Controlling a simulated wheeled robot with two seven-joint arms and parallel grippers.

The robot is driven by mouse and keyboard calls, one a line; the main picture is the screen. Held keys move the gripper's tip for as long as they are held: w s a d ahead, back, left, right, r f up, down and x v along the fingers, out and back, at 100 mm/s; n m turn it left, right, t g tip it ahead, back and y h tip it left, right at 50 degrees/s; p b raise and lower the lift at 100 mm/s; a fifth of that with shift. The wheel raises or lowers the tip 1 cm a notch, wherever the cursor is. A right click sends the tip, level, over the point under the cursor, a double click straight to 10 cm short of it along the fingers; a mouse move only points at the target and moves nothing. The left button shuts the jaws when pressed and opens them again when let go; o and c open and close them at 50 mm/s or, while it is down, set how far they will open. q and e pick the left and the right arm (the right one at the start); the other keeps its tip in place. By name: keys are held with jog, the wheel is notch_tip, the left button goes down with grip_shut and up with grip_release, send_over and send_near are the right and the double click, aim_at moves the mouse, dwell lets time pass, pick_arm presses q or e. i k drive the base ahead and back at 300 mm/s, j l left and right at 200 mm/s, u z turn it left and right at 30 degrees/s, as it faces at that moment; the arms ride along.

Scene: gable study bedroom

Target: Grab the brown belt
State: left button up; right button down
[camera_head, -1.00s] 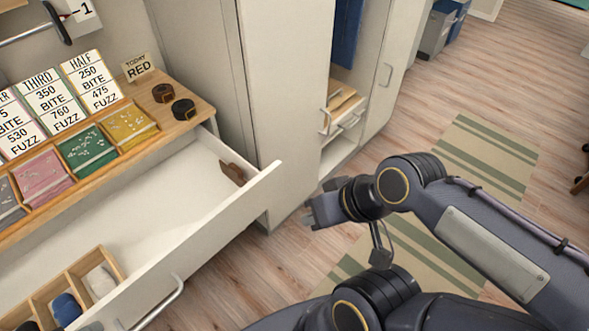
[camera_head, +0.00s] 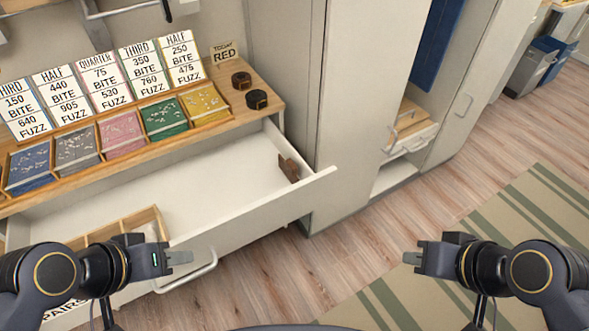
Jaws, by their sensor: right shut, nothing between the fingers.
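A coiled brown belt (camera_head: 241,80) lies on the right end of the wooden dresser top, just behind a coiled black belt (camera_head: 256,99). My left gripper (camera_head: 180,258) is in front of the open drawer, near its handle, well away from the belts; its finger gap does not show. My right gripper (camera_head: 412,257) is shut and empty over the floor, to the right of the drawer. Neither gripper touches a belt.
The open white drawer (camera_head: 212,186) juts out below the dresser top, with a brown piece (camera_head: 288,168) at its right end and a wooden divider box (camera_head: 150,216) at left. Coloured trays and number cards line the top. An open wardrobe (camera_head: 400,172) stands right.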

aim_at(241, 81)
jog(key=i+l, duration=0.15)
jog(key=i+l+u, duration=0.15)
jog(key=l+u, duration=0.15)
jog(key=i+l+u, duration=0.1)
jog(key=l+u, duration=0.55)
jog(key=i, duration=0.05)
